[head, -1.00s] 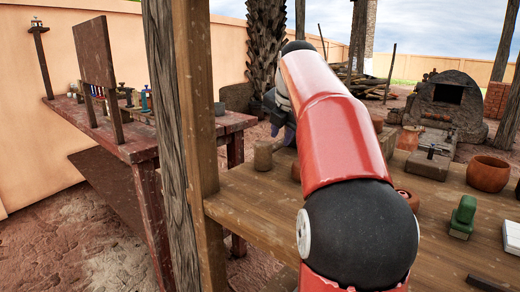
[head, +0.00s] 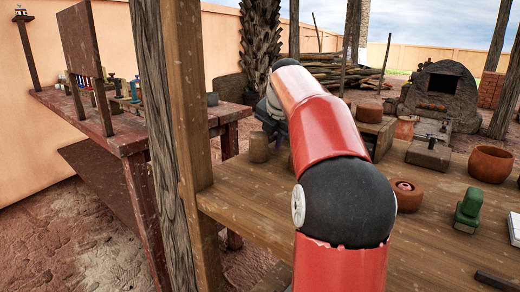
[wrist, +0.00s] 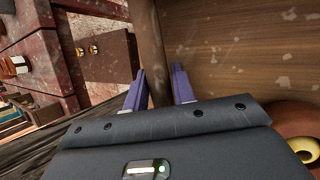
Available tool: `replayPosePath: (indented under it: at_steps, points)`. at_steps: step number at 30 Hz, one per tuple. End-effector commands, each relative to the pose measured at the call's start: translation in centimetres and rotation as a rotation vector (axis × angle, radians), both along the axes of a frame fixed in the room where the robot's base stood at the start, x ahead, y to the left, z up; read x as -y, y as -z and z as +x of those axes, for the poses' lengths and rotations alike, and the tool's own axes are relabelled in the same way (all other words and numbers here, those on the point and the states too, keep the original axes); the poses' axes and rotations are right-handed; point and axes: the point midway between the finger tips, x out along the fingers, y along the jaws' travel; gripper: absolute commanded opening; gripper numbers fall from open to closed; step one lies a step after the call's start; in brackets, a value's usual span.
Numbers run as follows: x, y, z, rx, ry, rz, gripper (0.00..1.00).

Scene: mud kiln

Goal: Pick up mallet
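A pale wooden cylinder (head: 258,148), which looks like the mallet's head, stands near the far left edge of the wooden table (head: 245,197). My gripper (head: 277,131) is just right of and behind it in the head view, largely hidden by my red arm. In the wrist view, the two purple fingertips (wrist: 159,78) are apart. A dark brown, rod-like strip (wrist: 143,35) runs between them along the table's edge. I cannot tell whether it is the mallet's handle or the table's edge face. No contact with the fingers is clear.
A wooden post (head: 186,100) stands close at left. A reddish table (head: 128,135) with small bottles is beyond it. The table's front left is clear.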

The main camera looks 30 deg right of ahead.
Motion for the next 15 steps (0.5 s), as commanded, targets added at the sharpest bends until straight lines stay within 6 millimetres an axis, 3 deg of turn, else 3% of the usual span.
replayPosePath:
  at_steps: [4, 10, 15]
  points:
    - [-0.02, -0.06, -0.01, 0.000, 0.000, 0.000, 0.24]
    - [-0.03, -0.06, -0.02, 0.000, 0.000, 0.000, 0.00]
    - [-0.04, -0.13, -0.02, 0.001, 0.000, -0.001, 0.00]
